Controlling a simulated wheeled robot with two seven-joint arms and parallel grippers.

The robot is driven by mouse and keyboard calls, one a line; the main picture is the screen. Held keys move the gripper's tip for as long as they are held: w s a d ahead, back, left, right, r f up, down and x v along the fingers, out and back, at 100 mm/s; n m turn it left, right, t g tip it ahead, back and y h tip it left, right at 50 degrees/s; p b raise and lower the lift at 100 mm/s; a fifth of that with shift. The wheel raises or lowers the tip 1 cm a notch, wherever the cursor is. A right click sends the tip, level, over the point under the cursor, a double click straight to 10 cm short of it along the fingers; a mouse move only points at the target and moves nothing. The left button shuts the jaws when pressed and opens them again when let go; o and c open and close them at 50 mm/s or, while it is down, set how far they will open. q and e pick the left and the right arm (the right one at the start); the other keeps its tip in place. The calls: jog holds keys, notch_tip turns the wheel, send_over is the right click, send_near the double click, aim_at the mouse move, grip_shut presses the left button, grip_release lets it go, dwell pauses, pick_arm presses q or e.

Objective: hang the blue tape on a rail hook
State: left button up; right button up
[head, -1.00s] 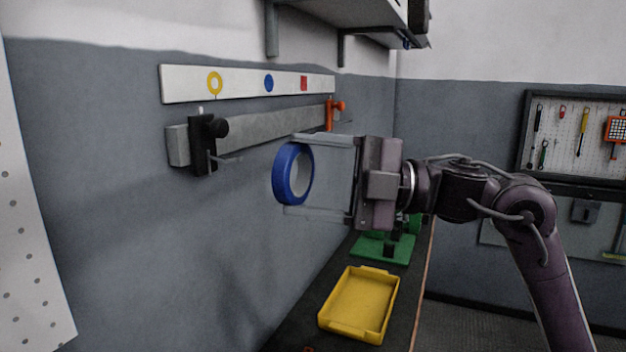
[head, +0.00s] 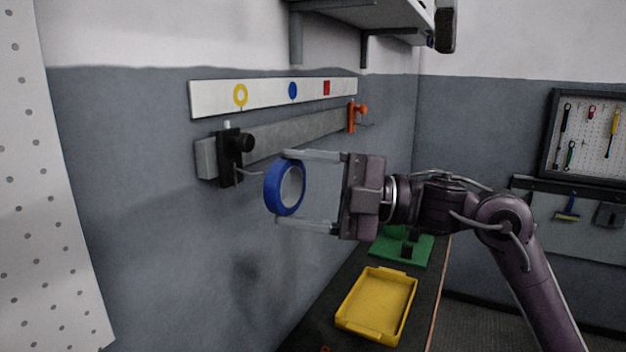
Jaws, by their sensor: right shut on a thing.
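The blue tape (head: 271,199) is a roll with a pale core, upright in the head view. My right gripper (head: 282,187) is shut on it, one finger at its top and one at its bottom. The grey rail (head: 295,137) is on the wall behind. A black clamp (head: 229,160) at the rail's left end carries a thin hook (head: 248,174). Its tip ends close to the roll's left edge; I cannot tell whether they touch. An orange clamp (head: 352,118) with another thin hook sits at the rail's right end. My left gripper is out of view.
A white strip (head: 265,97) with a yellow ring, blue dot and red square is above the rail. A yellow tray (head: 377,305) and a green stand (head: 402,248) are on the dark bench below. A shelf (head: 375,14) overhangs at the top. A pegboard (head: 589,130) hangs right.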

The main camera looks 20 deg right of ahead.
jog(key=shift+w+a+f+p, duration=0.1)
jog(key=shift+w+a+p, duration=0.7)
jog(key=shift+w+p, duration=0.15)
jog(key=shift+w+a+p, duration=0.8)
jog(key=shift+w, duration=0.25)
jog(key=shift+w+a+f+b, duration=0.15)
jog(key=shift+f+b, duration=0.25)
jog(key=shift+f, duration=0.35)
jog(key=shift+w+a+f, duration=0.1)
jog(key=shift+w+a, duration=0.25)
jog(key=o, duration=1)
jog(key=shift+d, duration=0.1)
jog(key=shift+o, duration=0.2)
jog(key=shift+r, duration=0.25)
